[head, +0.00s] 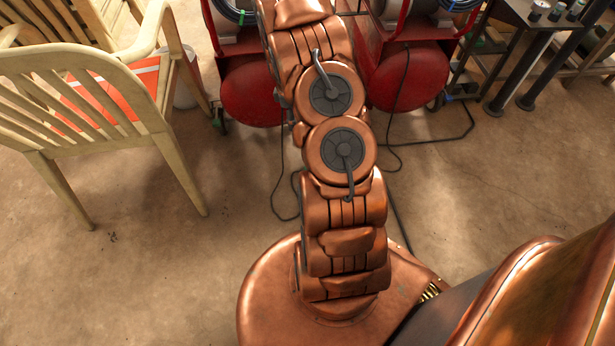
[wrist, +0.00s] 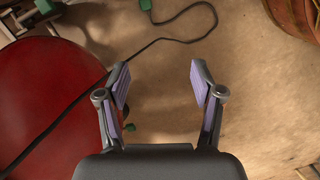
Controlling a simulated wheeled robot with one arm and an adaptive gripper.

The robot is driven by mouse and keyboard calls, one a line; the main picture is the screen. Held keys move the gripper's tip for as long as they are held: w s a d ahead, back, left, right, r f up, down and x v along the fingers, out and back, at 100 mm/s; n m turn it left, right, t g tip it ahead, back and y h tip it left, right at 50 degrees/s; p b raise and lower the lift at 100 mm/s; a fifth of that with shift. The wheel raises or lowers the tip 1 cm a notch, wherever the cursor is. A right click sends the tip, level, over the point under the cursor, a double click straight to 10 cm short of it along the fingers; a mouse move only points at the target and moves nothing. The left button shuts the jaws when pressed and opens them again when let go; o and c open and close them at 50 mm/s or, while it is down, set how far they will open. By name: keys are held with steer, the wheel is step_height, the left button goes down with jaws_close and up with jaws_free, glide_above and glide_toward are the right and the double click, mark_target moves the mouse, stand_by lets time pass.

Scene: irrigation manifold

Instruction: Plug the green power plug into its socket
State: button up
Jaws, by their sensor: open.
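My gripper (wrist: 158,78) shows in the wrist view with its two purple-padded fingers apart and nothing between them. Beyond the fingertips, at the top edge of the wrist view, a small green piece that looks like the green plug (wrist: 145,5) sits at the end of a dark cable (wrist: 180,41). It is cut off by the frame edge and is not touching my gripper. The cable loops on the floor. I cannot make out the socket in either view. In the head view my arm hides the gripper.
Red tanks (head: 408,80) stand behind my arm; one (wrist: 45,100) fills the left of the wrist view. A cream chair (head: 95,110) stands at left. A dark metal stand (head: 520,75) is at the back right. Bare floor (head: 520,180) lies at right.

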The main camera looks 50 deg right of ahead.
steer(key=d+f+n+b, duration=0.1)
steer(key=d+f+b, duration=0.1)
steer(key=f, duration=0.7)
steer(key=s+d+f+n+b, duration=0.1)
steer(key=d+f+b, duration=0.1)
steer(key=f, duration=0.8)
steer(key=d+f+n+t+b, duration=0.1)
steer(key=f+b, duration=0.3)
steer(key=f, duration=0.6)
steer(key=shift+s+d+f+y+b, duration=0.15)
steer(key=shift+d+b, duration=0.05)
steer(key=shift+d, duration=0.2)
steer(key=shift+s+d+f+y+b, duration=0.1)
steer(key=shift+s+d+y+b, duration=0.05)
steer(key=shift+d, duration=0.2)
steer(key=shift+a+f+b, duration=0.1)
steer(key=shift+f+b, duration=0.45)
steer(key=shift+f, duration=0.85)
steer(key=f+b, duration=0.2)
steer(key=f, duration=0.1)
steer(key=f+b, duration=0.1)
steer(key=f, duration=0.1)
steer(key=shift+w, duration=0.25)
steer(key=c, duration=1.2)
